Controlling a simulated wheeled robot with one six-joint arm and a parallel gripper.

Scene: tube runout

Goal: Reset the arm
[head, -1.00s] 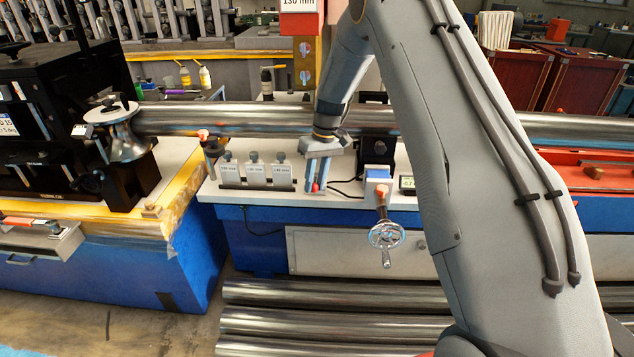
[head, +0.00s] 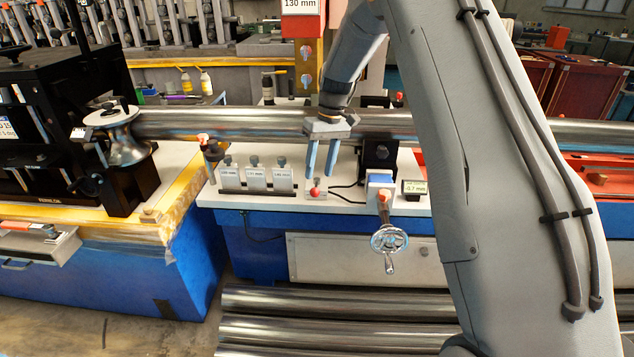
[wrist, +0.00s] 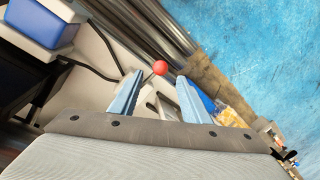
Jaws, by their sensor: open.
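My gripper (head: 322,172) is open and empty. In the head view it points down over the white bench top, just above a small box with a red ball knob (head: 315,191). In the wrist view my gripper (wrist: 156,100) has its two blue fingers apart, and the red ball (wrist: 160,68) shows beyond and between the fingertips. A gap shows between the fingertips and the ball in the head view. My arm hides part of the long steel tube (head: 230,123) that runs behind the gripper.
Several weight-like blocks (head: 255,178) stand left of the gripper. A black block (head: 378,152), a handwheel (head: 389,241) and a small display (head: 414,188) are to the right. Steel tubes (head: 290,300) lie low in front. The floor (head: 60,330) at lower left is clear.

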